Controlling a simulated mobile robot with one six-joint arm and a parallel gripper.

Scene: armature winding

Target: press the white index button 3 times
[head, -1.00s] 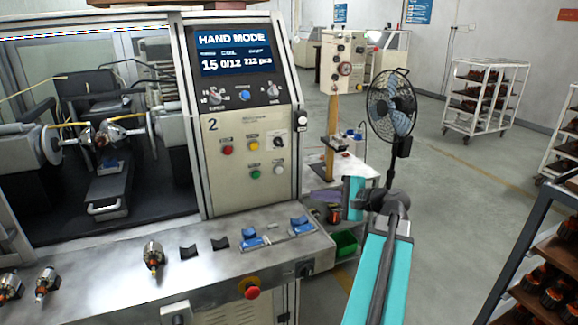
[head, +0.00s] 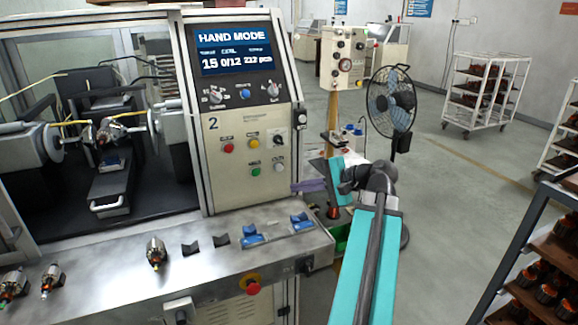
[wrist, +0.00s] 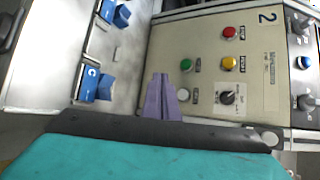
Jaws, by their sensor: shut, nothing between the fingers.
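The white index button (head: 279,167) is at the lower right of the cream control panel, right of the green button (head: 255,171) and below the black knob (head: 278,142). In the wrist view the white button (wrist: 183,94) shows just right of my fingers. My gripper (head: 296,187) has purple fingers, closed together and empty, pointing left by the panel's lower right edge. In the wrist view my gripper (wrist: 160,80) points up, beside the white button. Contact with the button is not visible. The screen (head: 235,50) reads HAND MODE, 15, 0/12, 212 pcs.
A red button (head: 228,148) and a yellow button (head: 254,144) sit higher on the panel. A fan (head: 391,102) stands behind my arm.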

